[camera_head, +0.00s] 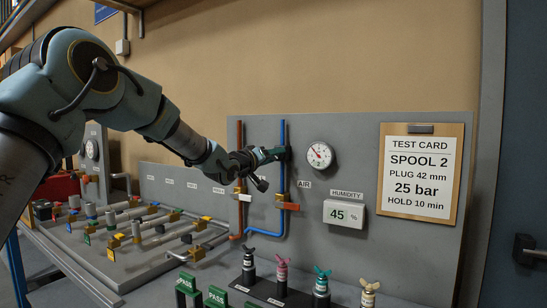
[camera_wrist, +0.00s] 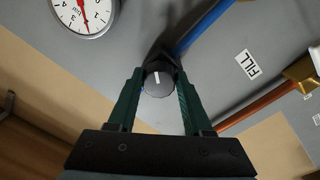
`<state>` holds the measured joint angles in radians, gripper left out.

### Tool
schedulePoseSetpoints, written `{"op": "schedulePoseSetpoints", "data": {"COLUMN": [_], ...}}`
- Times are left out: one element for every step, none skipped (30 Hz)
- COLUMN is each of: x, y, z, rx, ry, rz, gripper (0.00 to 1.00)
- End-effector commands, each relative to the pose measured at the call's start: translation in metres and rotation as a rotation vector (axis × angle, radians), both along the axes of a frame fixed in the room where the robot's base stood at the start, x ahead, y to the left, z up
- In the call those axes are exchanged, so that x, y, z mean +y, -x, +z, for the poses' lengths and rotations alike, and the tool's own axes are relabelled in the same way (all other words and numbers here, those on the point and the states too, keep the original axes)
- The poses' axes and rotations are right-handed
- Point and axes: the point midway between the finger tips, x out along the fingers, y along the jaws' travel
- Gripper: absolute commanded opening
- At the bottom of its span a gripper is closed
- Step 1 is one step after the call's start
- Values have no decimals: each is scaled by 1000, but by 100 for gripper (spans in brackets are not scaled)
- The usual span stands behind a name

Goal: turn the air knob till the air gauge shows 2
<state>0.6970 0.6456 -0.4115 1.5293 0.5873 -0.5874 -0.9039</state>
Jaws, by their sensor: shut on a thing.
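The air knob (camera_wrist: 157,84) is a dark round knob with a white mark line, seen in the wrist view between my fingertips. My gripper (camera_wrist: 158,76) is shut on it, with one green finger on each side. In the head view my gripper (camera_head: 284,153) reaches the grey panel just left of the air gauge and hides the knob. The air gauge (camera_head: 320,155) is a white round dial with a red needle pointing up and left. The wrist view shows the gauge (camera_wrist: 86,14) rotated and cut off by the top edge.
Blue pipe (camera_head: 282,205) and orange pipe (camera_head: 239,205) run down the panel beside my gripper. A humidity display (camera_head: 345,214) reads 45 %. A test card (camera_head: 421,175) hangs at right. Several small coloured-top fittings (camera_head: 282,275) stand below, and a bench with valves (camera_head: 140,235) lies left.

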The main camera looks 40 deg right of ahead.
Motion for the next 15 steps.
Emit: {"op": "schedulePoseSetpoints", "data": {"x": [0, 0, 0, 0, 0, 0, 0, 0, 0, 0, 0, 0, 0, 0, 0], "y": [0, 0, 0, 0, 0, 0, 0, 0, 0, 0, 0, 0, 0, 0, 0], "z": [-1, -1, -1, -1, -1, -1, -1, -1, -1, -1, -1, 0, 0, 0, 0], "rx": [0, 0, 0, 0, 0, 0, 0, -1, -1, -1, -1, -1, -1, -1, -1], "ry": [-1, -1, -1, -1, -1, -1, -1, -1, -1, -1, -1, 0, 0, 0, 0], "rz": [-1, -1, -1, -1, -1, -1, -1, -1, -1, -1, -1, 0, 0, 0, 0], "gripper": [0, 0, 0, 0, 51, 56, 59, 62, 67, 70, 74, 78, 80, 80, 80]}}
